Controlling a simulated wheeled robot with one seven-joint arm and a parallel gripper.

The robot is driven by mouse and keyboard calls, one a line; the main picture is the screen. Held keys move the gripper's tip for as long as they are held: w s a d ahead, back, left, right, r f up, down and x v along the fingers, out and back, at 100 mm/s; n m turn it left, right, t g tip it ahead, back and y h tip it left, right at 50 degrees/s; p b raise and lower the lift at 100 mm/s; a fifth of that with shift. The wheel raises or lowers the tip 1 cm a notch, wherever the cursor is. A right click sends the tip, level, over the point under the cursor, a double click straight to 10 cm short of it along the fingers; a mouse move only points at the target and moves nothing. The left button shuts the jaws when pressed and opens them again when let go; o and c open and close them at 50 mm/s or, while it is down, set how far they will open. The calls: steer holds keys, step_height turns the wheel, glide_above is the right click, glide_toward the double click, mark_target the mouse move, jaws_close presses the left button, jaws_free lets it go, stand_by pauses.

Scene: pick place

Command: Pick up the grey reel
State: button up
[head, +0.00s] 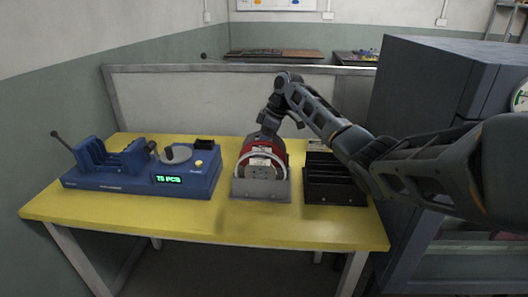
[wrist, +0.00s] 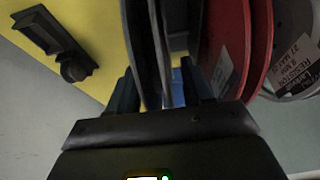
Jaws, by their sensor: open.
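The grey reel (wrist: 140,45) is dark grey and shows edge-on in the wrist view, its flanges between my two fingers. In the head view, only the upper edge of a dark reel (head: 264,142) shows behind the red one. My gripper (head: 268,127) reaches down over the back of the reel row; its fingers also show in the wrist view (wrist: 161,85). It is open, with one finger on each side of the grey reel. Whether the fingers touch the reel cannot be told.
A red reel (wrist: 225,45) and a pale reel (wrist: 292,50) stand close beside it, in a grey holder (head: 260,189) on the yellow table (head: 140,212). A blue machine (head: 140,183) stands left and a black rack (head: 335,188) close right. A dark cabinet (head: 425,90) bounds the right.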

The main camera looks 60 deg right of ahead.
steer(key=shift+c, duration=0.3)
jaws_close()
steer(key=shift+r, duration=0.15)
